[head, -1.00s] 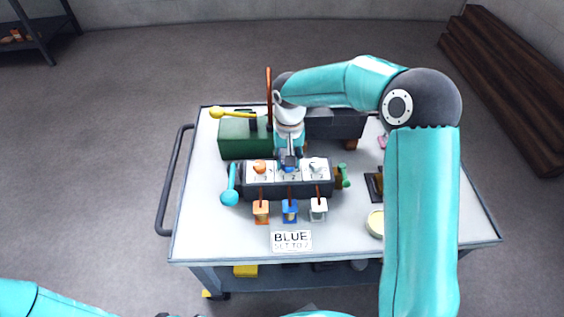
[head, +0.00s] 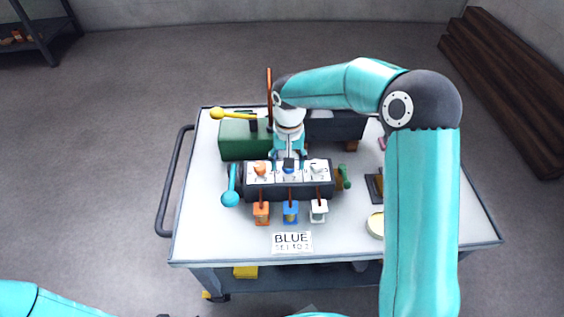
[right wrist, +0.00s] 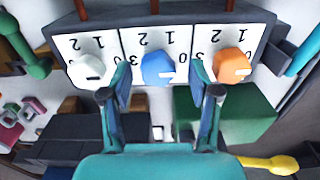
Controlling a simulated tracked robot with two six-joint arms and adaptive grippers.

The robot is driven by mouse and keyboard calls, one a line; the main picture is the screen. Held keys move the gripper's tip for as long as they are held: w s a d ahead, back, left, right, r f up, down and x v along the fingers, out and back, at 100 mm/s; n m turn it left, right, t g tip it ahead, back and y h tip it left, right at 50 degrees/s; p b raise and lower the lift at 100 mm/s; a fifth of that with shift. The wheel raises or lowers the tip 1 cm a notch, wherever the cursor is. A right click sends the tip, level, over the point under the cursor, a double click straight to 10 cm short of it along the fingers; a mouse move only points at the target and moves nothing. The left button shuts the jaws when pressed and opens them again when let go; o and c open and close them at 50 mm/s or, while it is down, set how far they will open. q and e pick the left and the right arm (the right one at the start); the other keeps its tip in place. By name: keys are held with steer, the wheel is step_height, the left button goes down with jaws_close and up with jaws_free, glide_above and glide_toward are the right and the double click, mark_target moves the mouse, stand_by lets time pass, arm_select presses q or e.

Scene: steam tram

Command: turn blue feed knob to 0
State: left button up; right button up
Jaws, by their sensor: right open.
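The blue knob (head: 289,168) is the middle of three knobs on a dark box with white dial plates (head: 309,178). In the right wrist view the blue knob (right wrist: 158,67) has a pale mark on its lower edge; a 0 is printed to its right, with 1 and 2 above. I cannot tell which number it points to. My right gripper (right wrist: 162,88) is open, its fingers spread either side of the blue knob and apart from it. In the head view my right gripper (head: 288,155) is just behind the knob. My left gripper is out of view.
An orange knob (head: 260,168) and a white knob (head: 318,168) flank it. Coloured tags (head: 290,212) stand in front. A sign (head: 292,242) reads BLUE, its second line blurred. A teal lever (head: 231,190) and a green block (head: 238,140) stand left. The cart's front left is clear.

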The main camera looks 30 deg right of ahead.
step_height(320, 180, up, 12)
stand_by(0.6)
steer(key=shift+f, duration=0.1)
